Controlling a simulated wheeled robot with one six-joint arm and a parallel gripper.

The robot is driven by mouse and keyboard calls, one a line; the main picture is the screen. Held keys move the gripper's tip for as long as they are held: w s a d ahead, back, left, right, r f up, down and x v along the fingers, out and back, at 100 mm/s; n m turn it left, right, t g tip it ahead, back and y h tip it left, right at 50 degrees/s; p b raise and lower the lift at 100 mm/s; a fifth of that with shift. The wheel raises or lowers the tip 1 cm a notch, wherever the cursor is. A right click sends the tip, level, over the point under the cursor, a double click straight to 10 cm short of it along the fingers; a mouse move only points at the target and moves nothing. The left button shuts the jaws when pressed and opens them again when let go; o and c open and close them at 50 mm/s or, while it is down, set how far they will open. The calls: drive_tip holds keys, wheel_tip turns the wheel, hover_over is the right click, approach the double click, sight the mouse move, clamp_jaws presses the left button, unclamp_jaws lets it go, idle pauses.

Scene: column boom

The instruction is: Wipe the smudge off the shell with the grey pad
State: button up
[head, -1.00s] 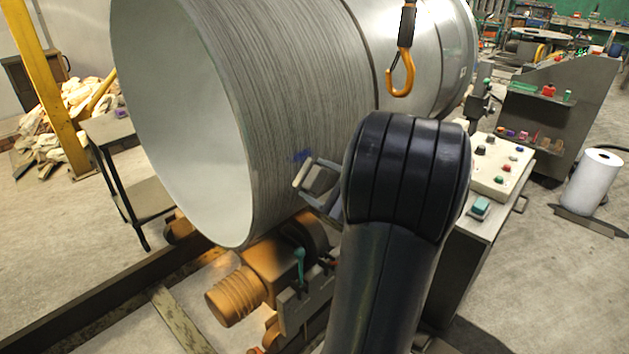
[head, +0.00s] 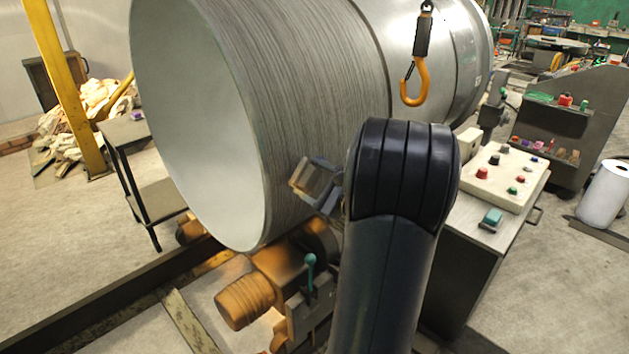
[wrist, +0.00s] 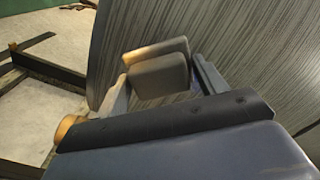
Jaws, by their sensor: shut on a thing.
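The shell (head: 330,90) is a large grey metal cylinder lying on its side, with its open end facing left. My gripper (head: 316,183) is at its lower near side, left of my dark arm. It is shut on the grey pad (wrist: 160,75), which has a tan layer on its far side. The pad (head: 303,178) is at the shell's streaked wall in the head view; I cannot tell whether it touches. In the wrist view the wall (wrist: 245,60) fills the space behind the pad. No smudge shows now; the pad or gripper may hide it.
An orange hook (head: 414,82) hangs in front of the shell, above my arm. A control console (head: 500,172) stands right of my arm. Orange rollers (head: 245,300) sit below the shell. A small dark table (head: 125,130) stands left. Open floor shows at far left.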

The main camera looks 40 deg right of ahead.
drive_tip(key=shift+w+a+b, duration=0.1)
drive_tip(key=shift+w+b, duration=0.25)
drive_tip(key=shift+w, duration=0.65)
idle(0.3)
drive_tip(key=shift+d, duration=1.95)
drive_tip(key=shift+w+d+b, duration=0.25)
drive_tip(key=shift+d+b, duration=0.05)
drive_tip(key=shift+d, duration=1.55)
drive_tip(key=shift+w+d+b, duration=0.2)
drive_tip(key=shift+d+b, duration=0.1)
drive_tip(key=shift+d, duration=1.55)
drive_tip(key=shift+f, duration=0.1)
drive_tip(key=shift+s+a+b, duration=0.2)
drive_tip(key=shift+a+b, duration=1.2)
drive_tip(key=shift+a, duration=0.9)
drive_tip(key=shift+s+a+b, duration=0.15)
drive_tip(key=shift+a+b, duration=1.25)
drive_tip(key=shift+a, duration=0.85)
drive_tip(key=shift+a+b, duration=0.5)
drive_tip(key=shift+a, duration=0.6)
drive_tip(key=shift+s, duration=0.15)
